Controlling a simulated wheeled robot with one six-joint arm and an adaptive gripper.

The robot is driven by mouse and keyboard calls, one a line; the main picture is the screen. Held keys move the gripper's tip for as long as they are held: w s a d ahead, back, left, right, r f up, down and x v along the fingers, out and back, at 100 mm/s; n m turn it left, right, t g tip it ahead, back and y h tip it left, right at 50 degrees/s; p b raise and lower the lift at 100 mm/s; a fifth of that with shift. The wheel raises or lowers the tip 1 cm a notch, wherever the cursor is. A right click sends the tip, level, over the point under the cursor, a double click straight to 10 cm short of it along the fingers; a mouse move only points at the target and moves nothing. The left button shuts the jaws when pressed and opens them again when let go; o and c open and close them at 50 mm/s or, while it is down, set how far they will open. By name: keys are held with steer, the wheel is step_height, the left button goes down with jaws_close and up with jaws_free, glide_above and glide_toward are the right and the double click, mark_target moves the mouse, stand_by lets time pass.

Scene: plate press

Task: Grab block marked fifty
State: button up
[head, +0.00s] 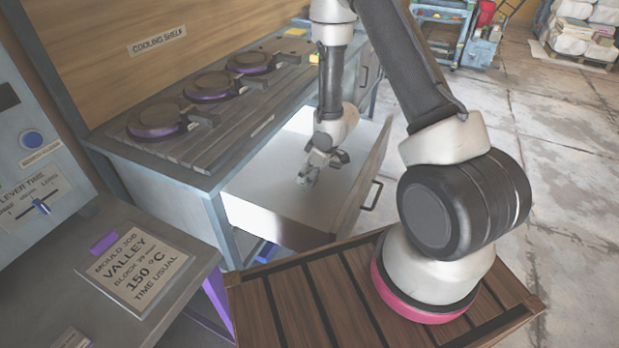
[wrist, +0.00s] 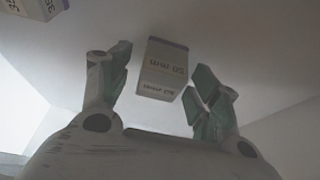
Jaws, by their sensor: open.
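A small pale block (wrist: 162,70) with a purple edge lies on the drawer floor in the wrist view. Its lettering is upside down and reads like "50 mm". My gripper (wrist: 161,84) is open, with a finger to the left and right of this block; I cannot tell whether either touches it. In the head view my gripper (head: 323,168) is down inside the open white drawer (head: 265,190); the block cannot be made out there. Part of another pale block (wrist: 38,8) shows at the upper left of the wrist view, its mark cut off.
The drawer's front panel (head: 372,170) stands on its right side. Several round black-and-purple moulds (head: 157,120) sit on the cooling shelf above. A job card (head: 135,268) reading "VALLEY" and "150 °C" lies at the lower left. Open floor is at the right.

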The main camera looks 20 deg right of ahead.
steer(key=c, duration=1.2)
steer(key=shift+r, duration=0.1)
steer(key=shift+c, duration=0.2)
